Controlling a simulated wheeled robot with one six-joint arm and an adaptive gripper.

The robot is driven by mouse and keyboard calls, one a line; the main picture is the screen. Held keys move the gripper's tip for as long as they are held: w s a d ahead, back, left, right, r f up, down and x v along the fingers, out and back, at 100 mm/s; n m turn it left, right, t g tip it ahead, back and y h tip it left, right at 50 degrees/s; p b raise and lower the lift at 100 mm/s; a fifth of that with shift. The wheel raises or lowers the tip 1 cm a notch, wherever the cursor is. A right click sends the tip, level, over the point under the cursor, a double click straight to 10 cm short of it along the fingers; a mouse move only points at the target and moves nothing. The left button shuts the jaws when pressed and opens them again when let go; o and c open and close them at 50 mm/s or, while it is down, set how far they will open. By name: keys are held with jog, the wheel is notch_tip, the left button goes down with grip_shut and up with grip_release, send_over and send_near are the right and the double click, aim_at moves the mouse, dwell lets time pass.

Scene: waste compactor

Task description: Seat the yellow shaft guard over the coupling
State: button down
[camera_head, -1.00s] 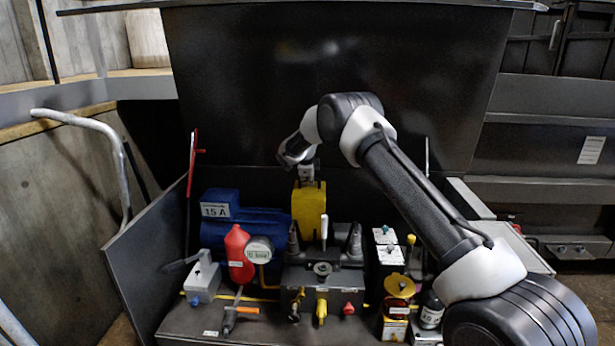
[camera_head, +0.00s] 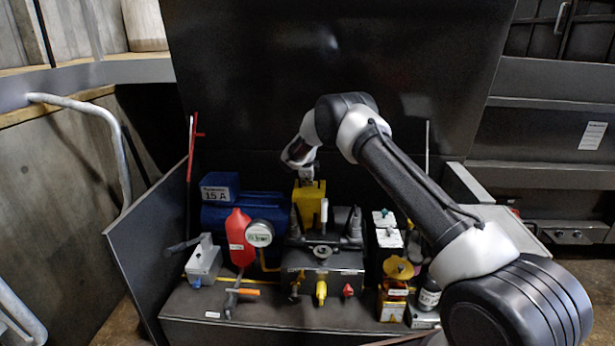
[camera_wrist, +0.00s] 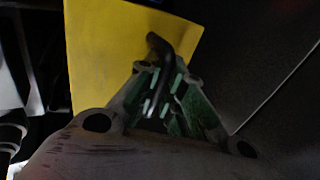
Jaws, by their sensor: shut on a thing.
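The yellow shaft guard (camera_head: 310,205) is a box-like cover between the blue motor (camera_head: 240,208) and the dark pump block (camera_head: 325,258). My gripper (camera_head: 304,177) is above it, shut on its top, seemingly at a dark handle. In the wrist view the guard's yellow face (camera_wrist: 105,50) fills the upper middle, and my gripper's fingers (camera_wrist: 163,85) meet around the dark bent handle (camera_wrist: 160,45). The guard looks roughly upright. The coupling is hidden behind the block and under the guard, so I cannot tell whether the guard rests on its base.
A red bottle (camera_head: 239,238) and a round gauge (camera_head: 260,233) stand in front of the motor. Dark cones flank the guard's front. An amber container (camera_head: 396,290) and white-topped boxes stand at the right. A dark panel (camera_head: 330,80) rises close behind.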

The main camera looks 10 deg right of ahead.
jog(key=shift+w+f, duration=0.1)
jog(key=shift+f, duration=3.85)
jog(key=c, duration=1.5)
grip_release()
jog(key=shift+c, duration=0.2)
jog(key=shift+o, duration=0.4)
